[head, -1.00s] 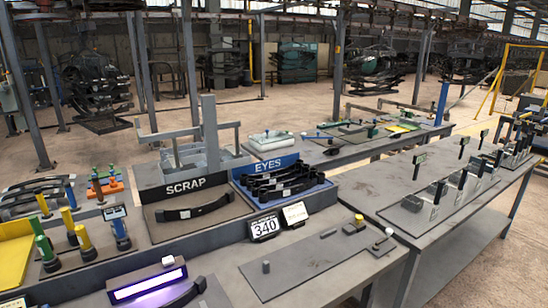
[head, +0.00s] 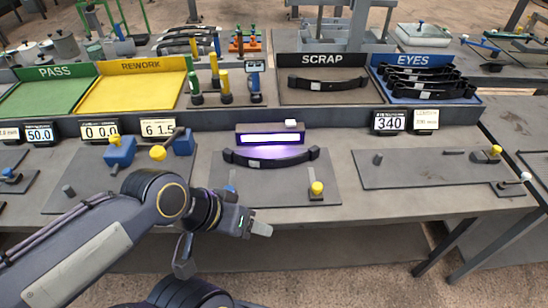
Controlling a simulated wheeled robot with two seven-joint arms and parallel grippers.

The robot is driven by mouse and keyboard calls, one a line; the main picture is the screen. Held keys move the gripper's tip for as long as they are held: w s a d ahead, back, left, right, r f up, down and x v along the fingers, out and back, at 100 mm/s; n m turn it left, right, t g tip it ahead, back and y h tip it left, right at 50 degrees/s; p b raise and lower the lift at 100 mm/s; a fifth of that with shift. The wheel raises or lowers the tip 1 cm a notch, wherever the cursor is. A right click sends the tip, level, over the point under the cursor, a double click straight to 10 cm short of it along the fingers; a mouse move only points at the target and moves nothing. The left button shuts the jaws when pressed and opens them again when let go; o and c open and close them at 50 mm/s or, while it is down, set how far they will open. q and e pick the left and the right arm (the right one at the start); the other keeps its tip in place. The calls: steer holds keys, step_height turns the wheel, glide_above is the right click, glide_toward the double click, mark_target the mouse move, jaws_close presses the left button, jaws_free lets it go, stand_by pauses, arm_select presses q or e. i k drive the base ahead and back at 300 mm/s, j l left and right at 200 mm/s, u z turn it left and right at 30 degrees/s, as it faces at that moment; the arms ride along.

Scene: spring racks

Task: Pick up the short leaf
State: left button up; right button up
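A dark curved leaf (head: 270,159) with a clip near each end lies on the grey plate in front of the lit purple lamp. Another dark leaf (head: 328,84) lies in the SCRAP tray (head: 300,62). Several dark leaves (head: 425,80) with eyes are stacked in the blue EYES tray (head: 478,97). None is labelled as short. My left gripper (head: 259,228) is at the table's front edge, below and apart from the leaf at the lamp. It looks empty, but its finger gap is not clear. My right gripper is not in view.
The lamp box (head: 270,139) stands behind the leaf. A yellow-topped post (head: 316,188) stands on the plate's right. Blue clamps (head: 120,152) stand to the left. Green PASS (head: 45,97) and yellow REWORK (head: 130,92) trays are behind. A mostly bare plate (head: 420,172) lies right.

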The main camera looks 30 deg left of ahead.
mark_target(228, 156)
steer(key=i+l+u, duration=0.1)
steer(key=i+u, duration=0.25)
steer(key=i+l+u, duration=0.1)
steer(key=u, duration=0.3)
steer(key=i+l+u, duration=0.35)
steer(key=k+j, duration=0.1)
